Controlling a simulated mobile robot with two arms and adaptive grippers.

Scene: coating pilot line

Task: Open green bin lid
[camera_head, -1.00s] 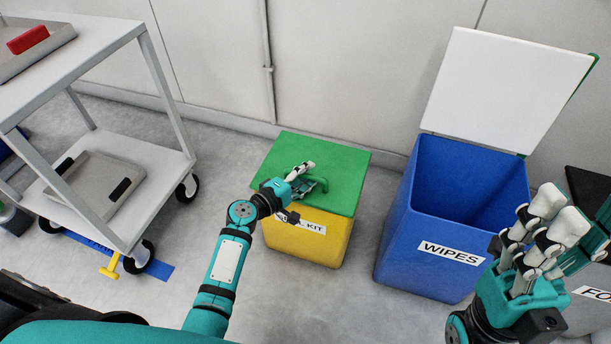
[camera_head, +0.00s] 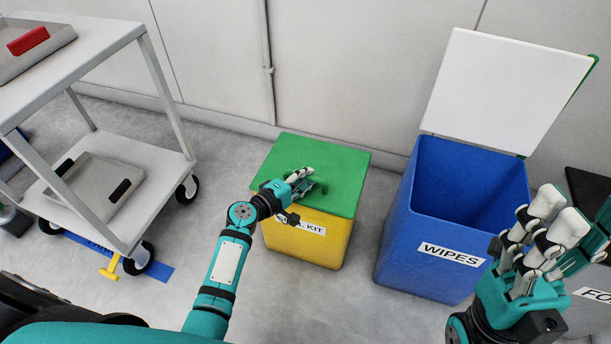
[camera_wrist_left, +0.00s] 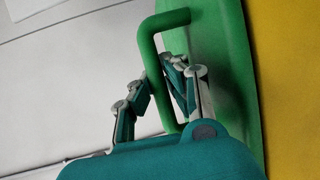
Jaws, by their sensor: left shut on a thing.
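The green lid (camera_head: 338,171) lies closed on a yellow bin (camera_head: 310,248), whose partly hidden label ends in "KIT". My left gripper (camera_head: 300,181) is over the front left part of the lid. In the left wrist view, the lid's green bar handle (camera_wrist_left: 150,48) stands out from the lid (camera_wrist_left: 222,60). My left gripper (camera_wrist_left: 158,85) is shut on this handle, with fingers on both sides of it. My right gripper (camera_head: 577,212) is open and empty at the lower right, in front of the blue bin.
A blue bin (camera_head: 405,240) labelled "WIPES" stands to the right with its white-faced lid (camera_head: 505,90) raised. A dark and grey bin (camera_head: 590,190) is at the right edge. A grey cart (camera_head: 150,160) with trays stands left. Floor between cart and yellow bin is clear.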

